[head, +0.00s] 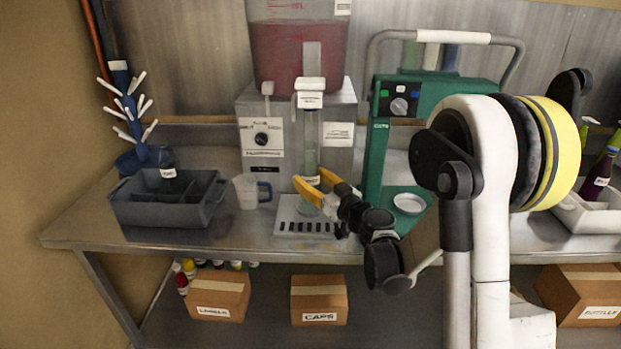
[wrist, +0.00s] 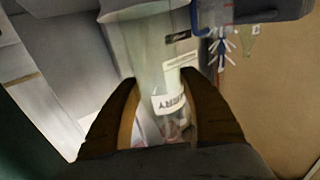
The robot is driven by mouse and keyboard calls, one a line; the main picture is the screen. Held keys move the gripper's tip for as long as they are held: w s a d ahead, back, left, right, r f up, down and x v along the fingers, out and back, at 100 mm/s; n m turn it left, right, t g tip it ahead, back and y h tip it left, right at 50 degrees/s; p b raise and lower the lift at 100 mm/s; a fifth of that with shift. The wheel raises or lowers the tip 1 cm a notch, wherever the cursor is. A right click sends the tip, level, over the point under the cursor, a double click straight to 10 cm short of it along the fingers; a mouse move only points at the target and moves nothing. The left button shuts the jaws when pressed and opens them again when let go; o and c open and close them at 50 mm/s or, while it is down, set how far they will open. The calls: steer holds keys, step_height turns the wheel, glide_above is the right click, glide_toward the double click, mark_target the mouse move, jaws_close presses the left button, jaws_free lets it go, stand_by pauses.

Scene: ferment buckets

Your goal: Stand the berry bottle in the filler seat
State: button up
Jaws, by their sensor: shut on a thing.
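The bottle looks upright in front of the filler (head: 257,107), under the white spout (head: 310,84). Its base is over the slotted tray (head: 290,228) at the filler's foot. I cannot tell if the base touches the seat, as the fingers partly cover it.
A measuring jug (head: 247,191) and a dark crate (head: 140,210) with a dark bottle (head: 168,164) stand left. A drying rack (head: 122,80) is behind them. The green capper (head: 377,150) stands close right, with a white round piece (head: 408,203) on its base. Boxes sit below.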

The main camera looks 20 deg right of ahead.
steer(key=o, duration=1.4)
steer(key=shift+s, duration=0.15)
steer(key=v, duration=1.1)
steer(key=shift+s, duration=0.4)
steer(key=shift+d, duration=0.1)
